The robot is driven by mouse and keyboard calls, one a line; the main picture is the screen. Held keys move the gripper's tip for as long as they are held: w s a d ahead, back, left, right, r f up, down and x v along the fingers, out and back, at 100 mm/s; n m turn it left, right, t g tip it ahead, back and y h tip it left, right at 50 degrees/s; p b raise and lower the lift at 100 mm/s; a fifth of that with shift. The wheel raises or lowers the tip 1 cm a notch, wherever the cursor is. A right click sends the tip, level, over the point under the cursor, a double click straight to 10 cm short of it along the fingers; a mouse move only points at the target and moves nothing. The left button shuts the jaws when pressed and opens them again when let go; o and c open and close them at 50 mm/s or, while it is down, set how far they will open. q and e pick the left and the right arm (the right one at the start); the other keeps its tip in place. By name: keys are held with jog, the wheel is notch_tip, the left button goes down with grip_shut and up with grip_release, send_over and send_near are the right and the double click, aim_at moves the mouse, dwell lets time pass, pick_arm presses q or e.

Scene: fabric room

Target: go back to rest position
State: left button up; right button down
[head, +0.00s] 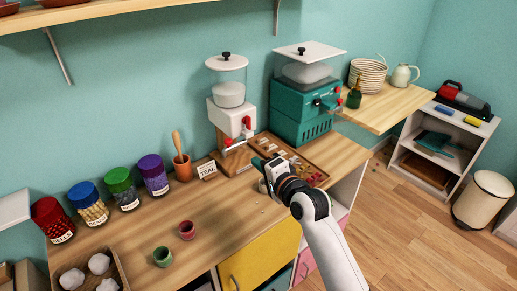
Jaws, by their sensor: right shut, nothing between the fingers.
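My right arm (330,250) comes in from the lower right over the wooden counter (215,220). My right gripper (262,165) is shut and empty. It is over the left part of a wooden tray (325,157) with small pieces in it. I cannot tell whether the fingertips touch anything. My left gripper is not in view.
A white dispenser (230,115) and a teal machine (300,120) stand behind the tray. Jars with coloured lids (120,180) line the left wall. A red cup (187,230) and a green cup (162,257) stand in front. Floor (400,225) is clear at right.

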jog(key=s+d+f+n+g+h, duration=0.2)
jog(key=s+d+f+n, duration=0.15)
jog(key=s+f, duration=0.4)
jog(key=s+d+f+n+g+h, duration=0.2)
jog(key=s+d+f+g, duration=0.1)
jog(key=s+d+f, duration=0.4)
jog(key=s+d+f+n+g+h, duration=0.2)
jog(key=s+d+n+g, duration=0.15)
jog(key=s, duration=0.75)
jog(key=s+d+f+n+g+h, duration=0.2)
jog(key=s+d+n, duration=0.15)
jog(key=s, duration=0.75)
notch_tip(320, 180, down, 27)
jog(key=s+g, duration=0.1)
jog(key=s, duration=0.1)
jog(key=s+d+f, duration=0.2)
jog(key=s+f, duration=0.5)
jog(key=s, duration=0.1)
jog(key=s+d+f+g, duration=0.1)
jog(key=s+f, duration=0.6)
jog(key=shift+s+d+f, duration=0.35)
jog(key=shift+f, duration=0.05)
jog(key=shift+g, duration=0.25)
